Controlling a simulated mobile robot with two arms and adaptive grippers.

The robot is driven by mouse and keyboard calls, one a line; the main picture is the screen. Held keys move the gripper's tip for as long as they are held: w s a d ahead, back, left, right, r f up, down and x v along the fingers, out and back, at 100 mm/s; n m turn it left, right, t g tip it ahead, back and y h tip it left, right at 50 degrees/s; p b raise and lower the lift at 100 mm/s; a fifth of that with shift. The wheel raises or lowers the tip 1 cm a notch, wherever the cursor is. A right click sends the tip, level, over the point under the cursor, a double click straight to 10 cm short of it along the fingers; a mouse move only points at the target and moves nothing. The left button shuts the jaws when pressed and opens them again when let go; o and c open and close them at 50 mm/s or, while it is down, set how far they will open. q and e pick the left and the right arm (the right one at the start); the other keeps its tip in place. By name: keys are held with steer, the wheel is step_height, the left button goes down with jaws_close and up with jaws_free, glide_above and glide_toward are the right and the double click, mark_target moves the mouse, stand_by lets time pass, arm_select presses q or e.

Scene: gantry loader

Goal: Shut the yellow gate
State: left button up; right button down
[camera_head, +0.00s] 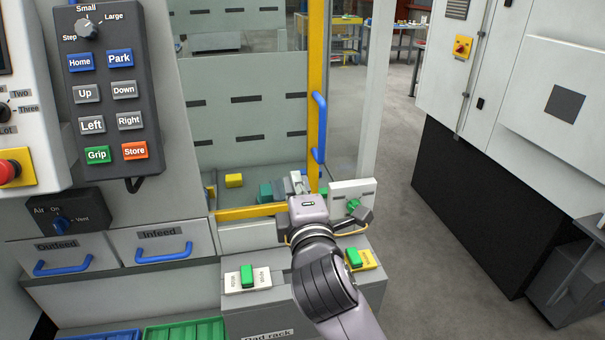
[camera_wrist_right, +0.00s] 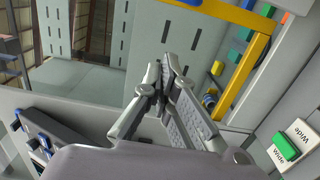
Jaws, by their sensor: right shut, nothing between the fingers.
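The yellow gate (camera_head: 316,65) shows in the head view as an upright yellow post with a blue handle (camera_head: 319,128) and a low yellow rail (camera_head: 250,213). I cannot tell how far it stands from its frame. My right gripper (camera_head: 299,183) is at the gate's lower right corner, below the handle. Its fingers are shut with nothing between them, and the arm hides part of the corner. In the right wrist view the shut fingertips (camera_wrist_right: 168,62) are apart from the yellow frame (camera_wrist_right: 244,76), which lies to their right. My left gripper is out of view.
A control pendant (camera_head: 107,95) hangs at the left above the Outfeed and Infeed drawers (camera_head: 160,243). A ledge with green switches (camera_head: 247,276) lies below the gate. Small coloured blocks (camera_head: 234,181) sit behind the rail. Grey floor (camera_head: 400,190) is clear to the right, before a cabinet (camera_head: 540,80).

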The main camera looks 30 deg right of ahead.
steer(key=w+d+p, duration=0.3)
steer(key=w+d, duration=0.4)
steer(key=shift+w, duration=0.35)
steer(key=shift+a+f, duration=0.1)
steer(key=s+d+p, duration=0.3)
steer(key=d, duration=0.7)
steer(key=shift+d, duration=0.4)
steer(key=shift+d, duration=0.1)
